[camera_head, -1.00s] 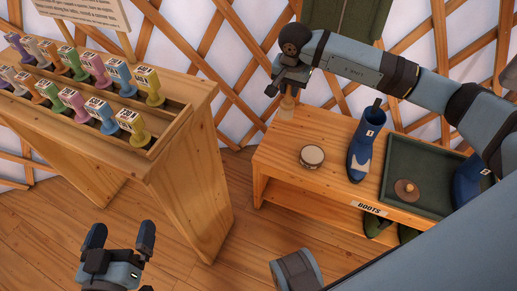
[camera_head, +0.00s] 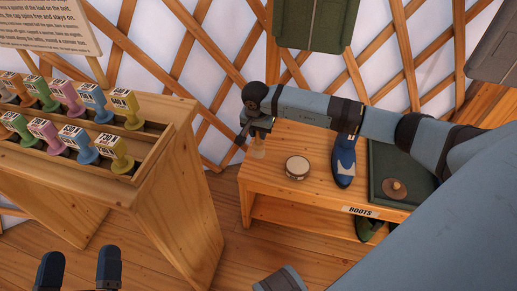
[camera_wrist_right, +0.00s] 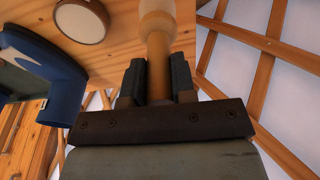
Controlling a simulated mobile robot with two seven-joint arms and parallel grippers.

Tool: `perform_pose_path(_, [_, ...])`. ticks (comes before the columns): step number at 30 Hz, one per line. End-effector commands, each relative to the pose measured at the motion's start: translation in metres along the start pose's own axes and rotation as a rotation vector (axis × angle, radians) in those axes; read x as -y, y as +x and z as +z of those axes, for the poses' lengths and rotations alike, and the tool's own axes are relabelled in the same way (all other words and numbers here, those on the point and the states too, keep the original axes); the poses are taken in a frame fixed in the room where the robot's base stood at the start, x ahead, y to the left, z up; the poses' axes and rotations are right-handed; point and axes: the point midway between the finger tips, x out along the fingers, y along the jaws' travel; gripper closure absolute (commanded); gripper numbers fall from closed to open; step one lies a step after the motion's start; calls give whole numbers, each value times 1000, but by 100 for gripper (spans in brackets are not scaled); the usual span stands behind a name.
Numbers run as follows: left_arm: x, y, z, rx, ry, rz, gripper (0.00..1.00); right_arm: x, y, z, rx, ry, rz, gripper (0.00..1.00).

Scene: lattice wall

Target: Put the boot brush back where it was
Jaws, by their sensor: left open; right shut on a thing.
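My right gripper (camera_head: 257,133) is shut on the wooden handle of what looks like the boot brush (camera_head: 257,150), at the back left corner of the boots bench (camera_head: 262,180). In the right wrist view, the handle (camera_wrist_right: 158,65) passes between both fingers of the right gripper (camera_wrist_right: 157,80), and its pale, wider end points away from the gripper. I cannot tell whether that end touches the bench. My left gripper (camera_head: 80,270) is open and empty at the bottom left, low in front of the wooden stand.
A dark green tray (camera_head: 385,158) holds a brown knobbed disc (camera_head: 395,189). The stand (camera_head: 165,190) with several coloured stamp-like pieces is left of the bench. The lattice wall (camera_head: 225,75) is close behind.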

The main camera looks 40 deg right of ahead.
Motion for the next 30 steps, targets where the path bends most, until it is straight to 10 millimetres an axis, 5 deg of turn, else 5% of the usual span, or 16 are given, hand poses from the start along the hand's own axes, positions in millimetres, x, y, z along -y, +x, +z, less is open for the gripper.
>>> perform_pose_path(15, [2,-2,22,59,-11,9,0,0,61,10,2,2,0,100])
perform_pose_path(28, [2,-2,25,76,-13,10,0,0,68,11,-1,0,0,100])
perform_pose_path(29, [2,-2,25,79,-13,10,0,0,67,11,-1,1,0,71])
perform_pose_path(30, [2,-2,24,79,-12,11,0,0,67,11,0,0,0,62])
